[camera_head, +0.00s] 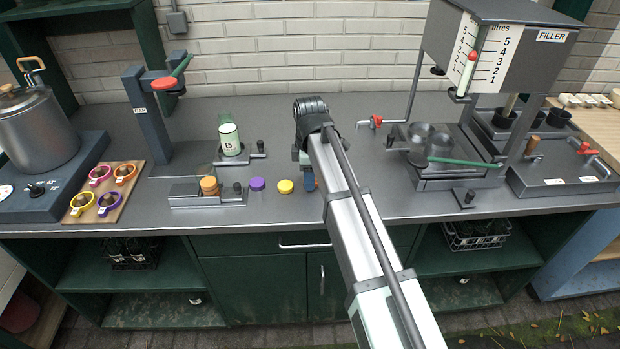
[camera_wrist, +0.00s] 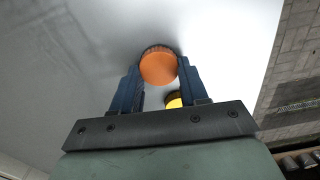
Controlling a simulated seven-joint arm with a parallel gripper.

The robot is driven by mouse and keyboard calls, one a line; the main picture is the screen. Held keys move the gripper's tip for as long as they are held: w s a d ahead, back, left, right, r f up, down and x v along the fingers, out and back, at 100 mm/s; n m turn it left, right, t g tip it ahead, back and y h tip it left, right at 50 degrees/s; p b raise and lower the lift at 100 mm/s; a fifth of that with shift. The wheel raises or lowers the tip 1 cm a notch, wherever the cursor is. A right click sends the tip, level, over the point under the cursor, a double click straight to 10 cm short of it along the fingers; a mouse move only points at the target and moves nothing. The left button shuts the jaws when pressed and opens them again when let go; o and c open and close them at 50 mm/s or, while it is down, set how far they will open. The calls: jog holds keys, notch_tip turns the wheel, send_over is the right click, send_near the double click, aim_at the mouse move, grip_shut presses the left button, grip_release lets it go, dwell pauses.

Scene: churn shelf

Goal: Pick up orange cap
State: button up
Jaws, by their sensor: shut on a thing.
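My gripper (camera_wrist: 158,75) is shut on an orange cap (camera_wrist: 158,67), which sits between the two dark blue fingertips in the wrist view. In the head view my gripper (camera_head: 308,180) is low at the counter's front, just right of a yellow cap (camera_head: 286,186). The held cap is hidden by my arm there. I cannot tell whether it touches the counter. Part of the yellow cap (camera_wrist: 174,101) also shows between the fingers in the wrist view.
A purple cap (camera_head: 257,184) lies left of the yellow one. Further left, a metal holder (camera_head: 183,200) has an orange-brown round piece (camera_head: 209,186) on it. A glass marked 15 (camera_head: 229,141) stands behind. The filler stand (camera_head: 455,184) is at right. Counter (camera_head: 270,118) behind my gripper is clear.

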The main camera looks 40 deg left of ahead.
notch_tip(320, 180, up, 8)
jog(key=r, duration=0.1)
jog(key=s+a+r+n, duration=0.1)
jog(key=s+a+r, duration=0.25)
jog(key=a, duration=0.25)
jog(key=s+a+r+n, duration=0.1)
jog(key=s+a+r, duration=0.1)
jog(key=s+a, duration=0.35)
jog(key=w+a+r, duration=0.1)
jog(key=a+r, duration=0.2)
jog(key=a, duration=0.4)
jog(key=w+a+r+m, duration=0.1)
jog(key=a+r, duration=0.2)
jog(key=a, duration=0.5)
jog(key=shift+w+a+r, duration=0.15)
jog(key=shift+a+r, duration=0.05)
jog(key=shift+r, duration=0.2)
jog(key=shift+f, duration=1.9)
jog(key=shift+f, duration=0.2)
jog(key=shift+f, duration=0.35)
